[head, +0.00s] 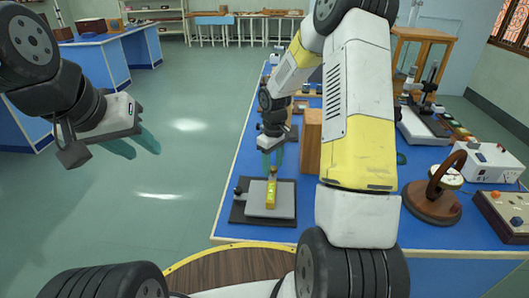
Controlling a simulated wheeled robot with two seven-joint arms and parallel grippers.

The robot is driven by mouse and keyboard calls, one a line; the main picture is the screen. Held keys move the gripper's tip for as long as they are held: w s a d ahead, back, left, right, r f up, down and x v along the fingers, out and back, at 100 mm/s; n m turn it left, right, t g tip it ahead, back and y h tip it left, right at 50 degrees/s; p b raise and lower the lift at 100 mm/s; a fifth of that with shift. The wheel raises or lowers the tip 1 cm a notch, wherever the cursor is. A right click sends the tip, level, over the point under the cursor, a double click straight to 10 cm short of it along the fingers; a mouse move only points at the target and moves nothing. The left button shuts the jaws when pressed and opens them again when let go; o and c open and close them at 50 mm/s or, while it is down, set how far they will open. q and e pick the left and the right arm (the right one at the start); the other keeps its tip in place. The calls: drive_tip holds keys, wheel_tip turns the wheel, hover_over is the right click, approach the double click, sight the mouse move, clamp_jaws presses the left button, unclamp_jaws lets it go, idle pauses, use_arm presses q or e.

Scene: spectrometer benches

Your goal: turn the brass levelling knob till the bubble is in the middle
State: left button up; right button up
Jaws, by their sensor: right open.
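A yellow spirit level (271,194) lies lengthwise on a pale grey plate (286,203), which sits on a dark base (239,214) near the front of the blue bench. A greenish vial shows on the level, but the bubble is too small to place. A small brass-coloured knob (273,171) is at the plate's far edge. My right gripper (272,162) points down with its green fingers apart, just above and around the knob; contact cannot be told. My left gripper (144,151) is empty, its fingers apart, over the floor to the left.
A wooden block (311,134) stands just right of my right gripper. To the right are a round wooden-based coil instrument (432,199), a white meter box (489,163) and a wooden switch box (506,213). Open floor lies left of the blue bench (232,172).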

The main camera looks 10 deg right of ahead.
drive_tip(key=shift+r, duration=3.9)
wheel_tip(320, 180, up, 8)
drive_tip(key=m+t, duration=0.1)
hover_over(273, 168)
drive_tip(key=s, duration=0.4)
drive_tip(key=s+r+m+t, duration=0.2)
drive_tip(key=s+r, duration=0.5)
drive_tip(key=r, duration=0.1)
drive_tip(key=s+a+r+m+t+y, duration=0.2)
drive_tip(key=s+r+m+t, duration=0.1)
drive_tip(key=s, duration=1)
drive_tip(key=shift+a+r+m, duration=0.2)
drive_tip(key=shift+r+m, duration=0.2)
drive_tip(key=shift+r, duration=0.3)
